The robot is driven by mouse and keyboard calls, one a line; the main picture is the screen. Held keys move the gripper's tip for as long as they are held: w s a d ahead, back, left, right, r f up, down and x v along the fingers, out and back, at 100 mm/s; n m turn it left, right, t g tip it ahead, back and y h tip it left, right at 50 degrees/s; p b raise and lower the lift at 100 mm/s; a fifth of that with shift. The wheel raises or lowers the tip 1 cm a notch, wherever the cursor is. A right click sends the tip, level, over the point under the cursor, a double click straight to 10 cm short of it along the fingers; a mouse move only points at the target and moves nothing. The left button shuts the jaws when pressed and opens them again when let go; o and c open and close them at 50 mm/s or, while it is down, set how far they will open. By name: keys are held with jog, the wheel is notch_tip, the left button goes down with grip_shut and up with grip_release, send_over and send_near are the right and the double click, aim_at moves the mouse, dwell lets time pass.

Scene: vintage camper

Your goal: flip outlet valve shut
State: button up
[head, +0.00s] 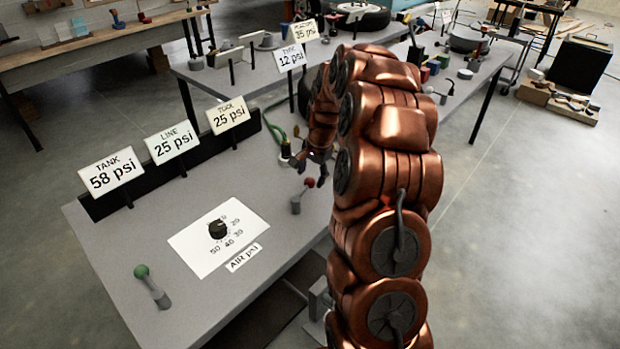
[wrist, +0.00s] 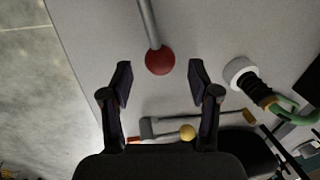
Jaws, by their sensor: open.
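A lever with a red ball knob (head: 308,183) stands at the right end of the grey air panel table. No label naming it as the outlet valve is readable. In the wrist view the red knob (wrist: 160,61) sits between the tips of my open gripper (wrist: 160,75), with a gap on both sides. Its grey rod runs toward the top of the picture. In the head view my gripper (head: 311,170) is just above and beside the knob. It holds nothing.
A second lever with a green knob (head: 141,271) stands at the table's left front. The pressure dial (head: 218,229) is in the middle. Signs read tank 58 (head: 111,172), line 25 (head: 171,142) and tool 25 psi (head: 228,114). A hose fitting (wrist: 242,76) with green hose lies close to my gripper.

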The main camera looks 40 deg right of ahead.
jog(key=shift+w+a+f, duration=0.1)
jog(key=shift+w+f, duration=0.05)
jog(key=shift+f, duration=0.55)
jog(key=shift+w+f, duration=0.1)
jog(key=shift+f, duration=0.55)
grip_shut()
